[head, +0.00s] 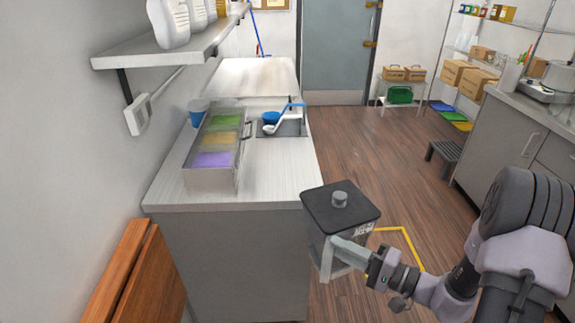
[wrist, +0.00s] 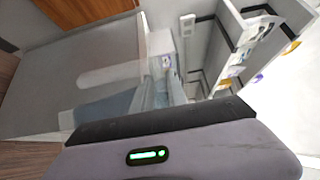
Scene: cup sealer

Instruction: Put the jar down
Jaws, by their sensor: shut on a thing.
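The jar (head: 338,212) is a square, dark-lidded container with a grey knob on top. It is upright and held in the air beyond the right front corner of the counter (head: 170,193), over the floor side. My gripper (head: 338,252) is shut on the jar at its near right side, below the lid. The gripper hides part of the jar's lower body. In the wrist view a see-through grey surface fills the left; I cannot tell for sure how much of it is the jar.
A metal tray (head: 211,180) with green, orange and purple contents stands on the counter. Behind it are a blue cup (head: 198,112), a blue bowl (head: 271,118) and a white ladle (head: 283,126). The counter's front right top is bare. A wall shelf (head: 160,60) overhangs the left.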

